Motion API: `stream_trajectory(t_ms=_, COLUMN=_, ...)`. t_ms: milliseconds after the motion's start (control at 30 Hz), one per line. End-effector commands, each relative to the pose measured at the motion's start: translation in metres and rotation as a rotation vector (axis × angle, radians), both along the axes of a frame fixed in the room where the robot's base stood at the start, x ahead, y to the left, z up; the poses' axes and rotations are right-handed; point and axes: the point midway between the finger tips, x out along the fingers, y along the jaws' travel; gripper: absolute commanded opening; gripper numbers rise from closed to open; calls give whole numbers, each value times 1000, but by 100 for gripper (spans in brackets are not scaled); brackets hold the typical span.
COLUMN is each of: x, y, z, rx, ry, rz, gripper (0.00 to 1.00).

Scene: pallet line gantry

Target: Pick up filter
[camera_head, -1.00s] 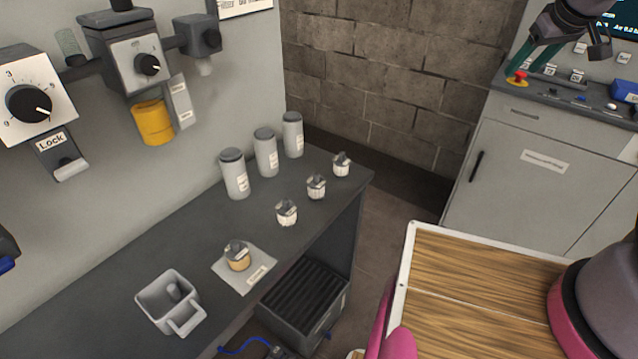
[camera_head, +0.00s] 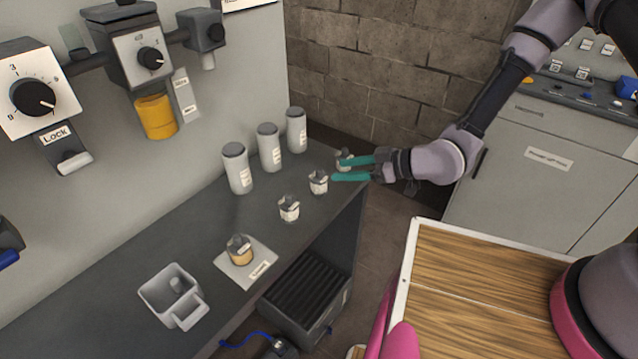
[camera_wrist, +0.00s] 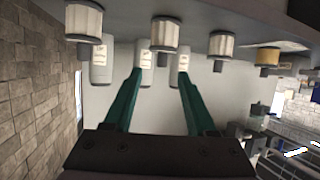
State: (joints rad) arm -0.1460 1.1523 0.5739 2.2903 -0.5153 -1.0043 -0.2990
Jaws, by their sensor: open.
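Three small white ribbed filters with grey caps stand in a row on the dark bench: a near one (camera_head: 289,208), a middle one (camera_head: 318,182) and a far one (camera_head: 343,154). A tan filter (camera_head: 240,251) with a grey cap sits on a labelled pale card. My gripper (camera_head: 340,169) is open and empty at the bench's right end, its teal fingers pointing left. The upper finger partly hides the far filter; the lower fingertip is close to the middle filter. In the wrist view, the middle filter (camera_wrist: 165,35) appears above the gap between my fingertips (camera_wrist: 160,72).
Several grey-lidded white canisters (camera_head: 269,148) stand behind the filters. A grey cup-like holder (camera_head: 172,297) is at the bench's near end. A dial box (camera_head: 32,95) and a yellow cup (camera_head: 156,117) are on the wall. A wood-topped tray (camera_head: 470,270) is at lower right.

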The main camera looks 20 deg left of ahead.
Motion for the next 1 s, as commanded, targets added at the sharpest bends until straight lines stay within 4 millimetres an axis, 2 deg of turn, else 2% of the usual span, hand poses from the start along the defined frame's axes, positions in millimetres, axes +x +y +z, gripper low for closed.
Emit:
stream_trajectory(t_ms=300, x=-4, y=43, z=-17, rx=14, ry=-1, rz=7, gripper=57)
stream_trajectory(t_ms=533, x=-4, y=60, z=-24, rx=12, ry=1, rz=6, gripper=57)
stream_trajectory(t_ms=800, x=-3, y=96, z=-39, rx=12, ry=1, rz=6, gripper=57)
stream_trajectory(t_ms=1000, x=-2, y=101, z=-41, rx=12, ry=1, rz=4, gripper=57)
